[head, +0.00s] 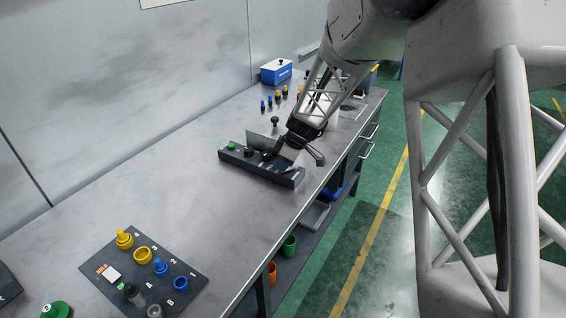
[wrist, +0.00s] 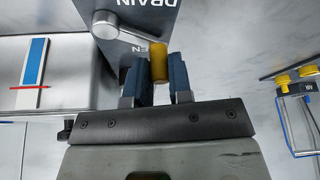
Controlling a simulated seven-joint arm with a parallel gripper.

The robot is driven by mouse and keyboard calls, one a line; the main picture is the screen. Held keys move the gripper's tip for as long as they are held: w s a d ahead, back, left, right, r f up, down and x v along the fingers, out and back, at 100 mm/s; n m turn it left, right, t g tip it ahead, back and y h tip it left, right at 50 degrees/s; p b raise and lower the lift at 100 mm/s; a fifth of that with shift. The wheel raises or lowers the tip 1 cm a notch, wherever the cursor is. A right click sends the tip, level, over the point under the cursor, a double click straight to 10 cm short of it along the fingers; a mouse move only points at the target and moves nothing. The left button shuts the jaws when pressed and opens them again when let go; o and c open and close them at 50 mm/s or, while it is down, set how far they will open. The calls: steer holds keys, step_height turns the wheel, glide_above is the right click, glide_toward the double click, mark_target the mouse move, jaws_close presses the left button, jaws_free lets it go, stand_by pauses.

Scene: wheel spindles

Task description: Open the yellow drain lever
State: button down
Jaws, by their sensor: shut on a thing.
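The drain lever shows in the wrist view as a grey metal arm (wrist: 130,33) running from a round hub (wrist: 104,25) to a yellow cylindrical handle (wrist: 158,62). The hub sits on a dark panel (wrist: 160,13) with partly cut-off white lettering, "DRAIN" and, below it, "EN". My gripper (wrist: 159,75) has its two dark blue fingers shut on the yellow handle, one on each side. In the head view my gripper (head: 272,156) is over a dark control box on the bench, and the arm hides the lever there.
The dark control box (head: 235,160) stands on the grey bench (head: 170,170) near its front edge. A dark mat (head: 185,262) with yellow and blue knobs lies nearer the camera. A blue box (head: 276,72) and several small coloured pieces stand farther back. Bare bench lies between mat and box.

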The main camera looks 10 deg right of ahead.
steer(key=c, duration=1)
jaws_free()
steer(key=shift+c, duration=0.2)
steer(key=v, duration=0.7)
steer(key=shift+r, duration=0.35)
steer(key=shift+s+d, duration=0.1)
